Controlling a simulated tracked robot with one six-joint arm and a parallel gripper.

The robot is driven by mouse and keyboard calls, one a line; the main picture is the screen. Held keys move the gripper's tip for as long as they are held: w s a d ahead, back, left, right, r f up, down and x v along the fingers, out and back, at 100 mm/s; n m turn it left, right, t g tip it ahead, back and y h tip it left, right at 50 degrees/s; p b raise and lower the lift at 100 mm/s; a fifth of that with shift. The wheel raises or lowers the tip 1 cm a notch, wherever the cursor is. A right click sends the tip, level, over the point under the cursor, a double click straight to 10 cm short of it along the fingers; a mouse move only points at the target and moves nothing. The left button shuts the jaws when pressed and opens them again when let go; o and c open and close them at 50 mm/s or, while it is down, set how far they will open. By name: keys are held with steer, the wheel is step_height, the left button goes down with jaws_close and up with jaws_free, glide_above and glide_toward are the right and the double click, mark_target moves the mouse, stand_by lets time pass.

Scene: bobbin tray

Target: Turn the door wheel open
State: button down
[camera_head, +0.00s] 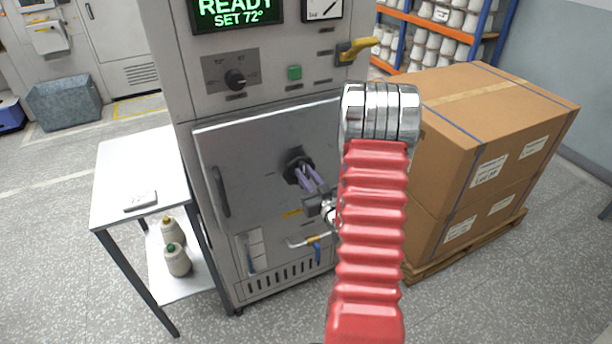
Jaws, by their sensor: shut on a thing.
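The door (248,150) is a grey metal panel on the front of a cabinet, and it looks closed. A dark door wheel (294,165) sits at the right part of the door. My gripper (303,173) has purple fingers that reach the wheel and are shut on it. The fingers and the wheel's far side hide part of each other, so the wheel's exact turn is hard to tell. My red arm covers the cabinet's right edge.
A dark vertical handle (220,190) is on the door's left side. A white side table (140,178) with cones on its lower shelf stands left. Stacked cartons (480,140) on a pallet stand close on the right. A yellow lever (357,47) juts out above. Floor in front is clear.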

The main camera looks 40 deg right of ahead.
mark_target(293, 176)
steer(key=shift+a+n, duration=0.1)
steer(key=shift+n, duration=0.2)
steer(key=n, duration=0.4)
steer(key=a+f+n, duration=0.1)
steer(key=n, duration=0.3)
steer(key=a+n, duration=0.1)
steer(key=n, duration=0.3)
steer(key=shift+w+a+f+n, duration=0.15)
steer(key=shift+w+f+n, duration=0.15)
steer(key=shift+f, duration=0.05)
steer(key=shift+a+f+n, duration=0.1)
steer(key=shift+f+n, duration=0.2)
steer(key=shift+n, duration=0.85)
steer(key=shift+a+f+n, duration=0.1)
steer(key=shift+f+n, duration=0.2)
steer(key=shift+n, duration=0.85)
steer(key=c, duration=1.6)
jaws_free()
steer(key=shift+d, duration=0.1)
steer(key=shift+c, duration=0.2)
steer(key=shift+r, duration=0.1)
